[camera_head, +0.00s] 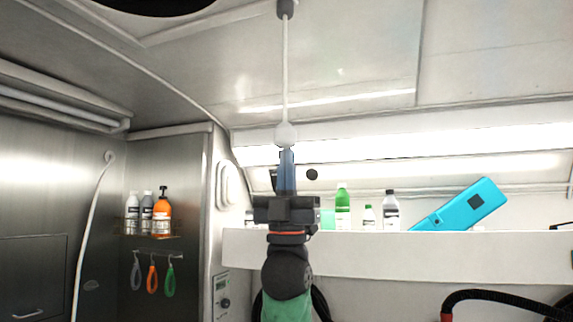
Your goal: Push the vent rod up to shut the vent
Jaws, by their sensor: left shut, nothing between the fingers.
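The vent rod (285,75) is thin and white and hangs straight down from a grey fitting (286,9) on the ceiling. A pale round knob (286,134) forms its lower end. My left gripper (287,153) points upward directly below the knob, with its fingers shut and empty. The fingertips meet the underside of the knob in the picture; I cannot tell whether they touch. A dark round opening (150,3) is cut off at the top edge; I cannot tell whether it is the vent. My right gripper is not in view.
A white shelf (400,256) behind my arm carries several bottles and a tilted blue case (462,205). Orange and grey bottles (162,213) stand on a small rack at the left. A black hose (500,296) lies at lower right. The space around the rod is clear.

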